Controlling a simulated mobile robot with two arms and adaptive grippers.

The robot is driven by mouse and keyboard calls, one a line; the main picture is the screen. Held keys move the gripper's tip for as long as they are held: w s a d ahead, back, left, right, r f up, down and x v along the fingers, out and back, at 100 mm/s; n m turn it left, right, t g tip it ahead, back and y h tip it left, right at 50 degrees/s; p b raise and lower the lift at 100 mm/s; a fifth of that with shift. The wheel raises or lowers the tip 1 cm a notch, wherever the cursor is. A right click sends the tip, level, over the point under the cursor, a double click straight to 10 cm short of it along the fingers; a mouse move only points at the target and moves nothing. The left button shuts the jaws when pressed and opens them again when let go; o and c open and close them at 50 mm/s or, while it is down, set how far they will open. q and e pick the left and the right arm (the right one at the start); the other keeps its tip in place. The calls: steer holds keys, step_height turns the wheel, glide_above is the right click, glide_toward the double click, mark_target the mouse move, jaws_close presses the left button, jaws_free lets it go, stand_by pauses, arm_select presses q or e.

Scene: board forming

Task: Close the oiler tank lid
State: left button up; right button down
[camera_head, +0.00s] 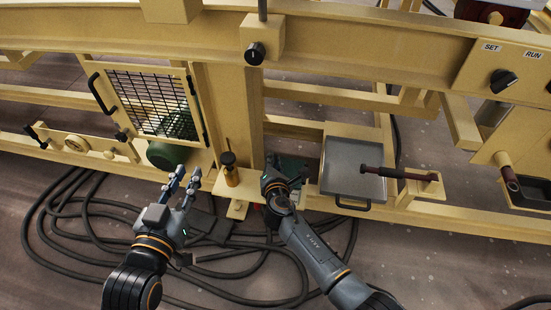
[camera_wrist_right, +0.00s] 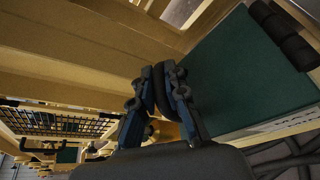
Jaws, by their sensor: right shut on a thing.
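A dark green flat panel, apparently the oiler tank lid (camera_head: 292,163), shows partly behind my right gripper (camera_head: 278,184) in the head view. In the right wrist view the green panel (camera_wrist_right: 235,75) fills the right side, with black rounded parts at its upper corner. There my right gripper (camera_wrist_right: 162,105) is shut on a dark curved piece, likely a handle (camera_wrist_right: 158,88), beside the panel's left edge. How far the lid is tilted cannot be told. My left gripper (camera_head: 183,184) is open and empty, its two fingers apart, left of the amber oiler.
An amber oiler (camera_head: 230,172) with a black knob stands between my grippers. A grey tray-like plate (camera_head: 350,160) and a dark red lever (camera_head: 385,173) are at the right. A mesh door (camera_head: 150,105) stands at the left. Black hoses (camera_head: 85,235) lie on the floor.

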steer(key=c, duration=1.3)
jaws_free()
steer(key=shift+c, duration=0.2)
steer(key=shift+s, duration=0.1)
steer(key=v, duration=1.2)
